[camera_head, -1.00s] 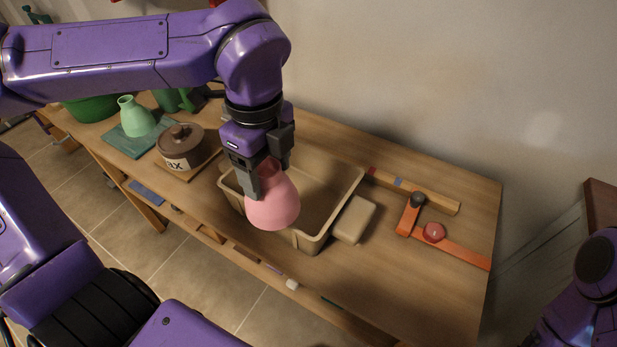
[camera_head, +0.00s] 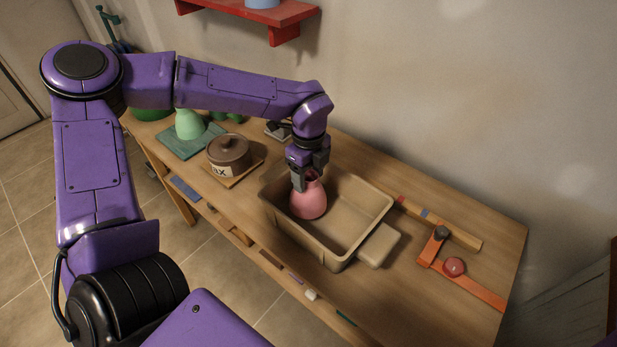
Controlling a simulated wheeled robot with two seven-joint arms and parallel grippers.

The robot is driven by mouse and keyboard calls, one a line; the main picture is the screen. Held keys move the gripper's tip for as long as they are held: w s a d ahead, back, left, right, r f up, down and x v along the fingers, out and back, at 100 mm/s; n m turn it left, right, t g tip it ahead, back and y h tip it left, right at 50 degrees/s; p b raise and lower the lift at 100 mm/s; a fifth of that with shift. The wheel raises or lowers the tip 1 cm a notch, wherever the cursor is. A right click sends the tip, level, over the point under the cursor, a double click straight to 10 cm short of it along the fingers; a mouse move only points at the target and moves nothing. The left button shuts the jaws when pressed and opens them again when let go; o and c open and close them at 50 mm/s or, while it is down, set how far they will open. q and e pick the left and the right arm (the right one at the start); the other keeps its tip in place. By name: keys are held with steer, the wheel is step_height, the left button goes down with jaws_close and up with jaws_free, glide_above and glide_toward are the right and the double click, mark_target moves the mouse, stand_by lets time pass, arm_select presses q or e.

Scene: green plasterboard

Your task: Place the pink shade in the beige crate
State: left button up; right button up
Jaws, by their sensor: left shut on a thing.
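The pink shade (camera_head: 309,201) is a rounded, flaring piece with a narrow top. My left gripper (camera_head: 307,181) is shut on its narrow upper part, from above. The shade is within the outline of the beige crate (camera_head: 348,232), in its left part. I cannot tell whether the shade touches the crate's floor. The crate is open-topped and the rest of its inside looks empty. My right gripper is out of view.
A beige block (camera_head: 379,245) sits against the crate's right side. An orange angled tool (camera_head: 463,284) with a red knob and a wooden strip (camera_head: 445,226) lie farther right. A brown lidded pot (camera_head: 229,155) and a green vase (camera_head: 188,124) stand to the left. A red shelf (camera_head: 262,14) hangs above.

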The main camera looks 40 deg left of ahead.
arm_select(q)
steer(key=shift+d+f, duration=0.1)
steer(key=shift+f, duration=0.75)
steer(key=shift+s+f, duration=0.15)
steer(key=shift+f, duration=0.15)
jaws_close()
steer(key=shift+s+d, duration=0.1)
steer(key=shift+s, duration=0.1)
steer(key=o, duration=1.5)
jaws_free()
steer(key=shift+w+f, duration=0.1)
steer(key=shift+f, duration=0.05)
steer(key=shift+o, duration=0.5)
steer(key=shift+w+f, duration=0.1)
steer(key=shift+w, duration=0.2)
steer(key=shift+s+r, duration=0.1)
steer(key=shift+r, duration=0.2)
step_height(320, 180, up, 12)
steer(key=b, duration=0.1)
steer(key=shift+b, duration=0.4)
